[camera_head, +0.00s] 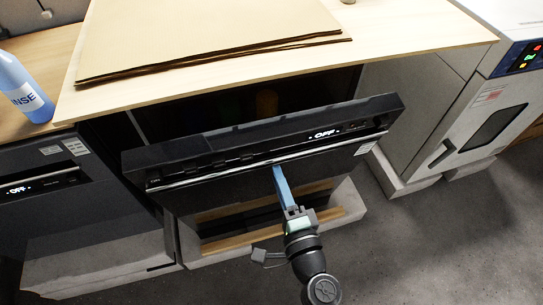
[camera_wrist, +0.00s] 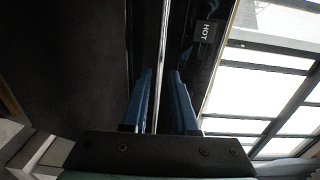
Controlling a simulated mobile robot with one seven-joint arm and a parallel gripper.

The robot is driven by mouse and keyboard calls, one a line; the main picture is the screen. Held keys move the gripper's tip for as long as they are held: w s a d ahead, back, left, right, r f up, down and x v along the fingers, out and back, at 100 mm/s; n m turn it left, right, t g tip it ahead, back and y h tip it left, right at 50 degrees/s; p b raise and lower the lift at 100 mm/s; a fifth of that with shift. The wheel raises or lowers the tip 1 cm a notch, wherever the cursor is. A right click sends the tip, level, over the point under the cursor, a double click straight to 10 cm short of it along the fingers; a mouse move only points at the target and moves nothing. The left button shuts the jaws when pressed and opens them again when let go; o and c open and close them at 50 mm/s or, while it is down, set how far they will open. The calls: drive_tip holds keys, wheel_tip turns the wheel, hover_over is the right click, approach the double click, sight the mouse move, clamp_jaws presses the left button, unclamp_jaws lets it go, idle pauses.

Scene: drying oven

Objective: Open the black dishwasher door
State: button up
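The black dishwasher door (camera_head: 225,143) stands partly open in the head view. Its top edge leans out from under the wooden counter, and a dark gap shows behind it. An OFF display and a thin silver strip run along its upper front. My gripper (camera_head: 278,169) has blue fingers and reaches up to the door front just below the strip. In the wrist view, my gripper (camera_wrist: 160,75) has its two fingers apart, one on each side of the silver strip (camera_wrist: 161,60). Contact between fingers and door cannot be told.
A wooden counter (camera_head: 410,35) with brown sheets (camera_head: 200,35) overhangs the door. A second dark appliance (camera_head: 80,215) stands at left, below a blue bottle (camera_head: 24,88). A white drying oven (camera_head: 480,120) stands at right. Grey floor is free at lower right.

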sight(272, 159)
drive_tip(key=shift+x, duration=2.8)
clamp_jaws()
